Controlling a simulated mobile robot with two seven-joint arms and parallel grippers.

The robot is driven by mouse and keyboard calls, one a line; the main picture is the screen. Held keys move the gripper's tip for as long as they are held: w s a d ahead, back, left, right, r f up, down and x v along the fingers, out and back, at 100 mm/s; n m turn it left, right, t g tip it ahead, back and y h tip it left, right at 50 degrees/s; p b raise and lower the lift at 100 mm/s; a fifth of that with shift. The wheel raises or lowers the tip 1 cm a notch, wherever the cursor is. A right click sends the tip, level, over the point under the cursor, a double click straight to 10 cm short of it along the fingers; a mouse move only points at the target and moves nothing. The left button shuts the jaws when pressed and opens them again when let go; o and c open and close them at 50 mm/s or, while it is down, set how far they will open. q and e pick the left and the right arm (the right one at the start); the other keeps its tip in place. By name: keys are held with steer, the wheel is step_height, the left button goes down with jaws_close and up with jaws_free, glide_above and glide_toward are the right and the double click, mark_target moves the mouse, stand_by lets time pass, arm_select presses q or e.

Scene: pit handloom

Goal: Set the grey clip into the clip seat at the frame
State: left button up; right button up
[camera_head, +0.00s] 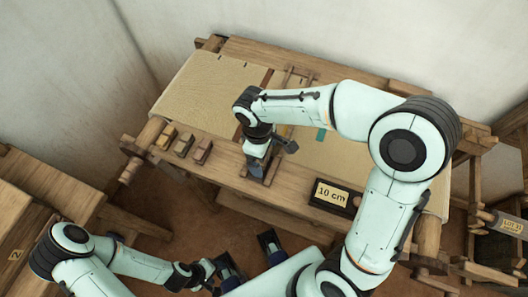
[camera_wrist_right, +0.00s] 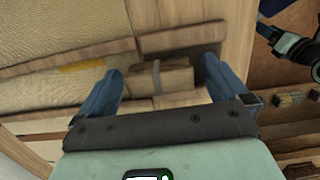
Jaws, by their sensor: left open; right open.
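My right gripper (camera_head: 268,166) is open over the loom's front beam, just right of its middle. In the right wrist view its two blue fingers (camera_wrist_right: 161,70) stand apart on either side of a small wooden block (camera_wrist_right: 178,79). A narrow greyish piece (camera_wrist_right: 157,76) shows against that block between the fingers; I cannot tell whether it is the grey clip. The fingers are not visibly closed on anything. The clip seat cannot be made out for certain, and my right arm hides part of the frame. My left gripper (camera_head: 208,270) is open and low in front of the loom, away from the beam.
Several small wooden blocks (camera_head: 183,145) stand on the left of the front beam (camera_head: 226,172). A dark box labelled 10 cm (camera_head: 331,194) lies at the right. Pale cloth (camera_head: 209,92) covers the loom's left side. A wooden bench (camera_head: 45,194) stands at the left.

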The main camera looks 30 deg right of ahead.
step_height(320, 180, up, 12)
steer(key=w+a+p, duration=0.1)
steer(key=p, duration=0.1)
steer(key=shift+r, duration=0.15)
stand_by(0.6)
